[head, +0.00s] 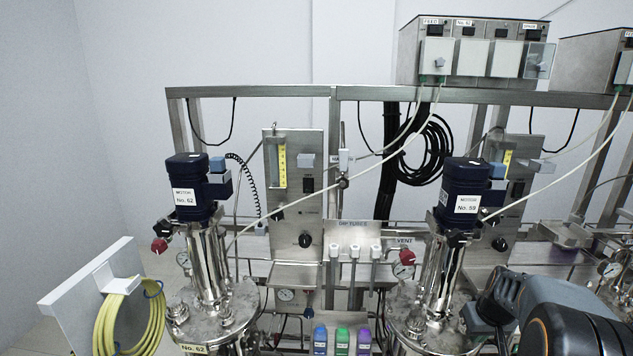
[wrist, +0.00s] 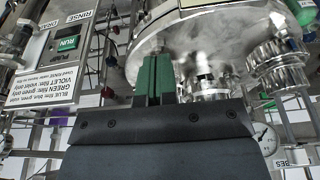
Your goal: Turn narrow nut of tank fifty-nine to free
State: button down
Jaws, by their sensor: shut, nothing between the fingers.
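Tank fifty-nine stands right of centre in the head view, with its steel lid (head: 415,318) below a dark blue motor (head: 465,190) labelled No. 59. My arm covers the right side of this tank. In the wrist view my gripper (wrist: 156,60) is shut and empty, its green fingers close together and overlapping the steel lid (wrist: 195,35) in the picture. I cannot tell whether they touch it. Beside the fingers is a steel fitting (wrist: 206,84), partly hidden by my gripper body. A larger ribbed steel fitting (wrist: 278,68) is farther right. I cannot tell which is the narrow nut.
Dip tubes (head: 354,252) hang between the tanks above several coloured bottles (head: 342,340). In the wrist view, a panel with a RUN button (wrist: 68,43) is left and a gauge (wrist: 265,138) lower right.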

jog(key=shift+s+f, duration=0.2)
jog(key=shift+f, duration=0.3)
jog(key=shift+s+f+b, duration=0.1)
jog(key=shift+s+b, duration=0.15)
jog(key=shift+b, duration=0.05)
jog(key=shift+d, duration=0.1)
notch_tip(320, 180, up, 7)
jog(key=p, duration=0.4)
jog(key=shift+w+f, duration=0.1)
jog(key=shift+f, duration=0.1)
